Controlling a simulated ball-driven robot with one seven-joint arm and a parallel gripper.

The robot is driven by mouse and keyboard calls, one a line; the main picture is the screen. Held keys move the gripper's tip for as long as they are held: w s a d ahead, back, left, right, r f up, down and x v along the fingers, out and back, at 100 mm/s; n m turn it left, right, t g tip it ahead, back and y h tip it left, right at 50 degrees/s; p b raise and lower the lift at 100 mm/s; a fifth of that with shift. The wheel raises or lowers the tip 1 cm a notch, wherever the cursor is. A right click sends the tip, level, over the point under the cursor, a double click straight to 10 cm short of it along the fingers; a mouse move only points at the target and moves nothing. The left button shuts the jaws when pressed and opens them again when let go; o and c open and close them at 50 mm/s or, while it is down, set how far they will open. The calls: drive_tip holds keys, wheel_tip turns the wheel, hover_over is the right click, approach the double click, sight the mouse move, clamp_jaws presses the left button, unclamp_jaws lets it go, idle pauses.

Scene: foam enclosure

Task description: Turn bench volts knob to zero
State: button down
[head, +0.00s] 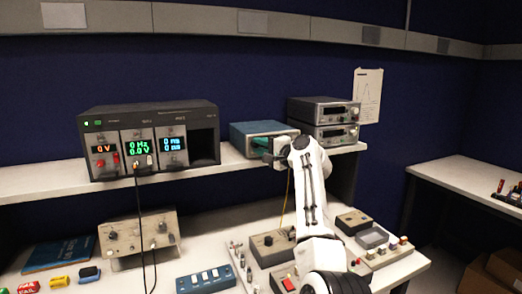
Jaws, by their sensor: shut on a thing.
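My gripper (272,153) is up at the front of a blue bench instrument (243,131) on the shelf, near the lower right of its face. It is shut on a small part there, which I take to be the bench volts knob. The jaws and wrist hide the knob, so its pointer and angle cannot be seen. The instrument's green-lit display (262,142) shows partly behind my gripper, and its reading is not legible.
A dark rack (150,118) at left shows 0 V in red and other readouts. Two stacked grey instruments (325,118) stand close right of my arm. Below are a grey box (138,235), switch strip (206,280) and small control boxes (272,244). Cables hang from the rack.

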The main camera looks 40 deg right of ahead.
drive_tip(key=n+g, duration=0.1)
drive_tip(key=n, duration=0.1)
drive_tip(key=n+g, duration=0.1)
drive_tip(key=n, duration=0.2)
drive_tip(key=shift+r+h, duration=0.1)
drive_tip(key=shift+h, duration=0.3)
drive_tip(key=shift+a+n+g+h+p, duration=0.15)
drive_tip(key=shift+n+g+h+p, duration=0.5)
drive_tip(key=shift+n, duration=0.95)
drive_tip(key=c, duration=0.9)
unclamp_jaws()
drive_tip(key=shift+r, duration=0.15)
drive_tip(key=b+v, duration=0.2)
drive_tip(key=v, duration=0.8)
drive_tip(key=shift+s, duration=0.35)
